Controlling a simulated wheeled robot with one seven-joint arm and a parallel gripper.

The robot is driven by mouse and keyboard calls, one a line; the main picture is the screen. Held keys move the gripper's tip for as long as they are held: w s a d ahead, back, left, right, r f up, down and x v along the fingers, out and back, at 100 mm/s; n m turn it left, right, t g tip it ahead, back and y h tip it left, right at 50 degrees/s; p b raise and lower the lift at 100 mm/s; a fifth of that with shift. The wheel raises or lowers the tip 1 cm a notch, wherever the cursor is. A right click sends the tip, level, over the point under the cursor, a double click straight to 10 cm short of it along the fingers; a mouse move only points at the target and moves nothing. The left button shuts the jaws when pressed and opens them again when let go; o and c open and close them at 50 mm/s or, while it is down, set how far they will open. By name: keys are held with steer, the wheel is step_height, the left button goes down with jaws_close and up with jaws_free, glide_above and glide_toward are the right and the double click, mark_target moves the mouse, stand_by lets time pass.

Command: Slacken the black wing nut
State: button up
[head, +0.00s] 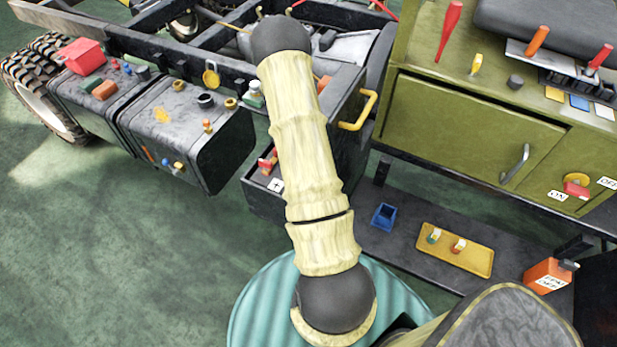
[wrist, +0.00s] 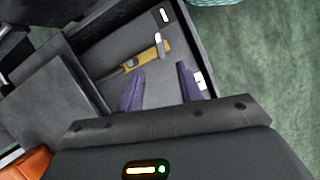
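I cannot make out a black wing nut for certain in either view. In the head view, a small dark round fitting (head: 206,101) stands on the black tank, too small to tell its shape. My gripper (wrist: 160,84) is open in the wrist view, its two purple fingers apart with nothing between their tips. Beyond the fingertips, a yellow-brown piece (wrist: 152,54) with a pale upright part lies in a dark grey open tray (wrist: 100,30). In the head view my arm hides my gripper.
A green cabinet (head: 470,120) with tools on top stands at the right. A yellow handle (head: 362,110) sticks out beside my arm. A yellow tray (head: 455,248) and a blue bin (head: 384,216) are on the lower shelf. Green floor (head: 110,250) is clear at the left.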

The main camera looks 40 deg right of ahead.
steer(key=x, duration=1)
steer(key=shift+f, duration=0.25)
jaws_close()
